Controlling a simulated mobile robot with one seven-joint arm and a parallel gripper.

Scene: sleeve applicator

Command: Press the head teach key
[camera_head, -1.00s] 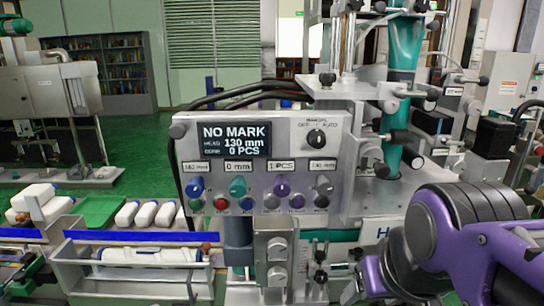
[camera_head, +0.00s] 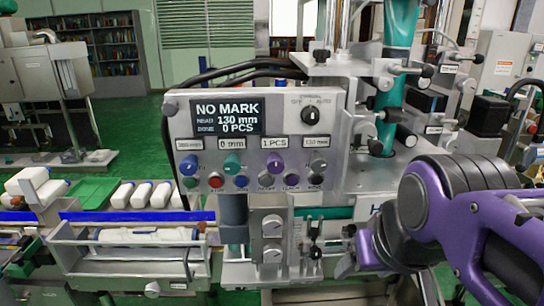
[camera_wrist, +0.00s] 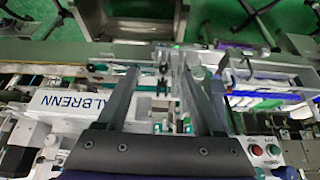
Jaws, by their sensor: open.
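The control panel (camera_head: 185,142) stands upright in the middle of the head view. Its display (camera_head: 228,116) reads NO MARK, 130 mm and 0 PCS. My gripper (camera_wrist: 160,75) is open in the wrist view, fingers apart and empty. In the head view my purple arm is right of the panel, apart from it.
A mode selector (camera_head: 312,115) is at the panel's upper right. A teal column (camera_head: 396,95) rises behind the panel's right side. Red and green buttons (camera_wrist: 265,150) show in the wrist view.

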